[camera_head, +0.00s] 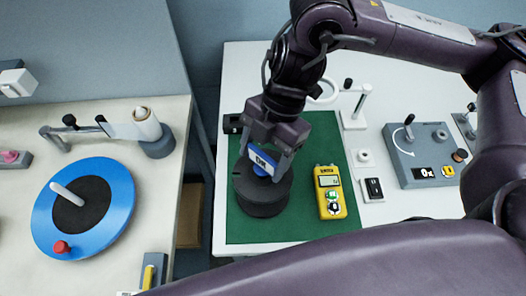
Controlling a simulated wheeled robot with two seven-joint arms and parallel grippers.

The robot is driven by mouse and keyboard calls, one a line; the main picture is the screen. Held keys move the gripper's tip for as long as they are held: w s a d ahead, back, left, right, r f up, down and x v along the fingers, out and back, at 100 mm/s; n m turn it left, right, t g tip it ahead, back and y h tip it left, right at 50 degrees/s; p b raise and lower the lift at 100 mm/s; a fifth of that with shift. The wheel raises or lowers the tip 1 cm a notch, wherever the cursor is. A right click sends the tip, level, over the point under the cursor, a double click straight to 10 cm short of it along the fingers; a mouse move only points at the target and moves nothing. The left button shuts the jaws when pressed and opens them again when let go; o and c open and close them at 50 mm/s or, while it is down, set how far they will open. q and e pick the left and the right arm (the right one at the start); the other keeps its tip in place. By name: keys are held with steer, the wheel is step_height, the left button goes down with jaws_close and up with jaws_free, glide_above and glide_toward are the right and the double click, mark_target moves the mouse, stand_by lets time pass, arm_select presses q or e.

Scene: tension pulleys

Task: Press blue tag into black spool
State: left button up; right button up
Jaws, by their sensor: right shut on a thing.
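The black spool (262,200) stands on the green mat (312,140) on the right-hand table. The blue tag (263,164), with a pale printed face, is between the fingers of my right gripper (267,165). The gripper points down over the spool and is shut on the tag. The tag is at the top of the spool, near its middle; how deep it sits is hidden by the fingers. My left gripper is not in view.
A yellow meter (330,192) lies right of the spool. A grey control box (424,155) and a small stand (355,108) are further right. A blue disc (112,190) with a black centre is on the left table, across a gap. The mat's front strip is clear.

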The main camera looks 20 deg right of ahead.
steer(key=shift+p, duration=0.5)
stand_by(0.9)
steer(key=shift+f, duration=0.25)
steer(key=shift+f+b, duration=0.85)
steer(key=shift+f, duration=0.05)
steer(key=shift+s+f, duration=0.1)
steer(key=shift+f, duration=0.2)
stand_by(1.1)
steer(key=o, duration=1)
steer(key=shift+r, duration=0.1)
steer(key=shift+r, duration=0.1)
steer(key=shift+p+v, duration=0.4)
steer(key=shift+v, duration=3.4)
